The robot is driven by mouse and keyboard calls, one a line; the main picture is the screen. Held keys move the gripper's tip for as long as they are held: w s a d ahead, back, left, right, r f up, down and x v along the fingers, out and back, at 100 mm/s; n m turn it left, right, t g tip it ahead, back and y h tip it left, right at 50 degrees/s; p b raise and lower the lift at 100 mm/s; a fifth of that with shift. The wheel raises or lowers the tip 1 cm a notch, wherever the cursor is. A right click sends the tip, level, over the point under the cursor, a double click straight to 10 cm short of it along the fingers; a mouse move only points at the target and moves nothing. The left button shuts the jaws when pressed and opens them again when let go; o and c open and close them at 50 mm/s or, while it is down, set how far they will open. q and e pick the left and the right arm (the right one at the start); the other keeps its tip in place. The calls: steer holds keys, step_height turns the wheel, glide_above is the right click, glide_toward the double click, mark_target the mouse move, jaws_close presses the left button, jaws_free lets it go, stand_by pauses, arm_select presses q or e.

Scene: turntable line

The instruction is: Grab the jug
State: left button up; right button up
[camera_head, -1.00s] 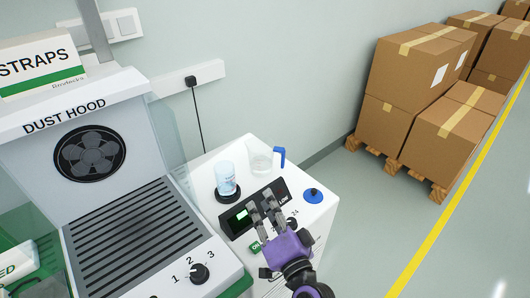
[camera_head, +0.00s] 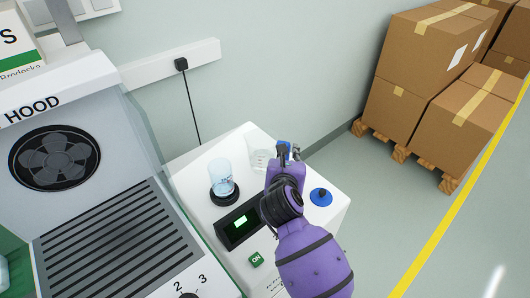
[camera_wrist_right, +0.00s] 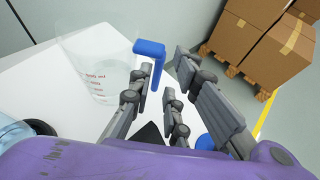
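The clear jug (camera_head: 259,158) stands upright near the back of the white machine top, its blue handle (camera_head: 284,147) pointing right. In the right wrist view the jug (camera_wrist_right: 92,75) is faint and see-through, with red print. My right gripper (camera_head: 291,153) is at the handle, partly hidden by its own wrist in the head view. In the wrist view its fingers (camera_wrist_right: 164,72) are spread, with the blue handle (camera_wrist_right: 151,54) by the left finger and a gap to the right one. Whether they touch is unclear. My left gripper is not in view.
A clear bluish cup (camera_head: 221,177) stands on a black round turntable (camera_head: 224,197) left of the jug. A blue knob (camera_head: 321,196) and a green display (camera_head: 240,222) are on the machine top. The dust hood (camera_head: 75,120) stands left; stacked cartons (camera_head: 425,60) stand right.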

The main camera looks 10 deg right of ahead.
steer(key=x, duration=0.6)
steer(key=shift+w+f, duration=0.2)
steer(key=shift+f, duration=0.2)
jaws_close()
steer(key=shift+r, duration=0.1)
